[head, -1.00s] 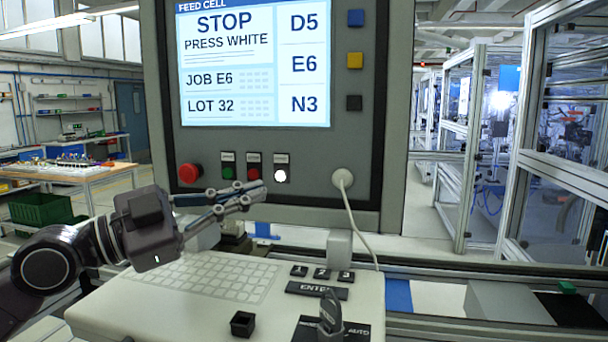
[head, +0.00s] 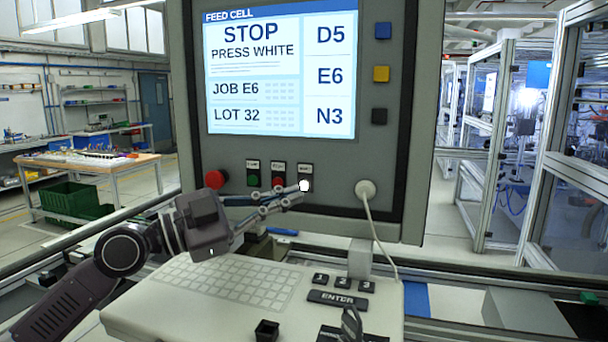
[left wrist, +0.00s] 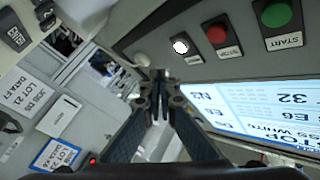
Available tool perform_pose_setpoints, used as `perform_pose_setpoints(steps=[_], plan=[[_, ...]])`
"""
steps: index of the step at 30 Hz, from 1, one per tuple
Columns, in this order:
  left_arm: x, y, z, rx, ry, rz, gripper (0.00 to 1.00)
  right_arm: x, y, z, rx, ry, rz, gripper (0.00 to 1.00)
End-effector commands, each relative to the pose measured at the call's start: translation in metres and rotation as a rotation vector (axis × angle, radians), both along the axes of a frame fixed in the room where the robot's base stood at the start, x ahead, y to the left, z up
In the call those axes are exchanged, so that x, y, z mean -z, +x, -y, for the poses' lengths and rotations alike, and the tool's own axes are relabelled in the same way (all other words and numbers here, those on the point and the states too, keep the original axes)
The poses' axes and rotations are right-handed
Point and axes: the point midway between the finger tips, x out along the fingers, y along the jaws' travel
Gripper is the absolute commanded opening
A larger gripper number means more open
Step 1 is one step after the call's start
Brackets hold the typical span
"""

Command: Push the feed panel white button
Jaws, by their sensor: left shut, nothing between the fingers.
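The feed panel (head: 415,120) stands upright ahead, its screen reading "STOP PRESS WHITE". The white button (head: 304,186) is lit, at the right end of a row with a red button (head: 278,181) and a green button (head: 254,180). My left gripper (head: 298,194) is shut and empty, its tips overlapping the white button's lower edge in the head view. In the left wrist view the white button (left wrist: 180,47) shows above and right of the fingertips (left wrist: 160,76), with a gap in the picture. Contact is not visible.
A red mushroom button (head: 215,179) sits left of the row. A cable plug (head: 365,189) sits to the right, its cable hanging down. A keyboard console (head: 150,320) lies below the arm. Blue, yellow and black square buttons line the panel's right side.

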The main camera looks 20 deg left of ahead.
Motion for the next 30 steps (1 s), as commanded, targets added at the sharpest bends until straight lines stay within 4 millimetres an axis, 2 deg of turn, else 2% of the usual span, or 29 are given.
perform_pose_setpoints(steps=[3,9,30], plan=[[-0.001,0.014,0.0,0.0,-0.003,0.002,0.0,0.0,0.001,0.001,0.001,-0.002,0.001,0.62],[0.0,0.027,0.001,0.001,-0.001,0.0,0.0,0.0,0.002,0.001,0.002,-0.001,0.002,0.62],[0.0,0.029,0.001,0.001,0.001,0.0,0.0,0.0,0.002,-0.003,0.002,0.004,0.003,0.62]])
